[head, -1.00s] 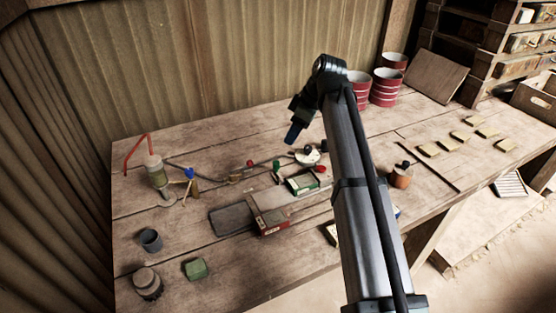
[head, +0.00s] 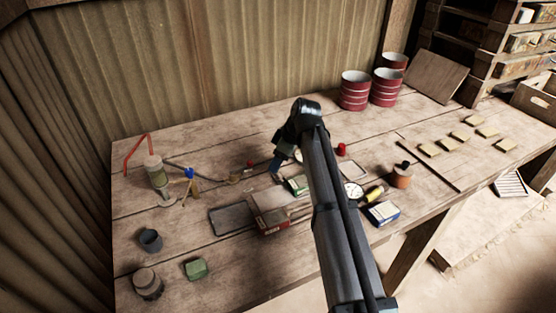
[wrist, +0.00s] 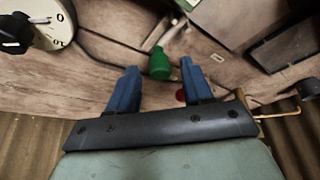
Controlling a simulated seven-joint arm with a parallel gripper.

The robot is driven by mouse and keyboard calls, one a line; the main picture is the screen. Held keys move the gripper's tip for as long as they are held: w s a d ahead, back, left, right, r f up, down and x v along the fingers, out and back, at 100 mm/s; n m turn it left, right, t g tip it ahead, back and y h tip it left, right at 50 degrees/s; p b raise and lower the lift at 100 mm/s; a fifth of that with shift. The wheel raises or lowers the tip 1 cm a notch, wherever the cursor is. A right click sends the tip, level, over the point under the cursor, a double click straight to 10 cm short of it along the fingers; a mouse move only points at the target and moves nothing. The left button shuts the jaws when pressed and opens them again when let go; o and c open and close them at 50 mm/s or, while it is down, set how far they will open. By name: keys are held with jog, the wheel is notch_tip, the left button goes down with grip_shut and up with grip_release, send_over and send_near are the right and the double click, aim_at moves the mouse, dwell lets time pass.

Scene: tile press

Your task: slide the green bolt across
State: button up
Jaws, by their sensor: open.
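The green bolt's knob (wrist: 160,64) stands upright on the bench in the wrist view, with a narrower top. My gripper (wrist: 159,68) is open, its two blue fingers to the left and right of the knob with gaps on both sides. I cannot tell whether the fingertips are down at the knob's height. In the head view my gripper (head: 275,170) is low over the bench, behind the green-edged box (head: 298,185). The green knob is hidden there by my gripper and arm.
A white dial (wrist: 42,28) with a black knob lies at the upper left of the wrist view. A red knob (wrist: 181,96) shows beside the right finger.

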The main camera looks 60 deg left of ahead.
jog(key=shift+c, duration=0.3)
grip_shut()
dwell(0.3)
